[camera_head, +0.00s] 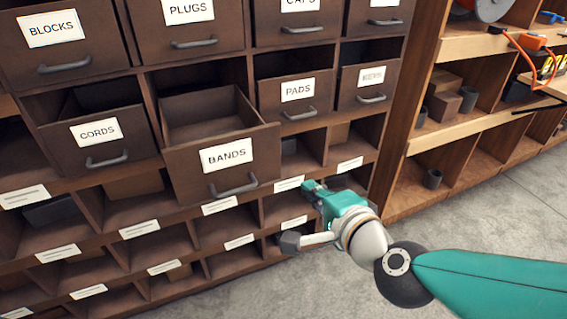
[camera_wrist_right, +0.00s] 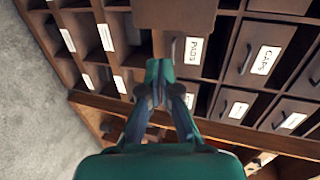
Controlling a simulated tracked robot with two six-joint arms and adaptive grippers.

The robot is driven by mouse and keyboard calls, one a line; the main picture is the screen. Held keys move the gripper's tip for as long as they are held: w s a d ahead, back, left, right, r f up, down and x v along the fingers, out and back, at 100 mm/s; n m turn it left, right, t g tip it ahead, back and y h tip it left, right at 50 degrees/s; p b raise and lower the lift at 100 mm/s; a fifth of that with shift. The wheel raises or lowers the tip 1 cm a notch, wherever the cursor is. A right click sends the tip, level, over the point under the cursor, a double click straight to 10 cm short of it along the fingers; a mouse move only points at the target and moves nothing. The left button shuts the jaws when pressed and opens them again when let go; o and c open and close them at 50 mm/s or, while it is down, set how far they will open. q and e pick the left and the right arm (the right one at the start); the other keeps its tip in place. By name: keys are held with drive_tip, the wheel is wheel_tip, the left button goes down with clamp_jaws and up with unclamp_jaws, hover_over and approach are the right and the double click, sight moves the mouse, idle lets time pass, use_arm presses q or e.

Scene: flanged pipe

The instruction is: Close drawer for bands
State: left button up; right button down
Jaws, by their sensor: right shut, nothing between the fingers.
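The drawer labelled BANDS (camera_head: 192,172) is pulled far out of the brown cabinet in the head view, its empty-looking inside showing from above. Its front has a white label and a grey curved handle (camera_head: 234,186). My right gripper (camera_head: 308,186) is shut and empty, just right of the drawer front's lower right corner. I cannot tell whether it touches the drawer. The wrist view shows the shut fingers (camera_wrist_right: 158,72) in front of the cabinet, below a plain brown panel (camera_wrist_right: 175,14). My left gripper is not in view.
The CORDS drawer (camera_head: 70,155) to the left is also partly out. The PADS drawer (camera_head: 272,96) is at upper right, with BLOCKS (camera_head: 25,75) and PLUGS (camera_head: 168,42) above. Open labelled cubbies (camera_head: 140,229) lie below. Shelves (camera_head: 480,122) stand right; the grey floor (camera_head: 480,215) is clear.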

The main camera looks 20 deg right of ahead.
drive_tip(key=w, duration=0.1)
drive_tip(key=p, duration=0.2)
approach(278, 157)
drive_tip(key=x, duration=0.5)
drive_tip(key=shift+w+a+f, duration=0.1)
drive_tip(key=shift+f, duration=0.2)
drive_tip(key=shift+w, duration=0.85)
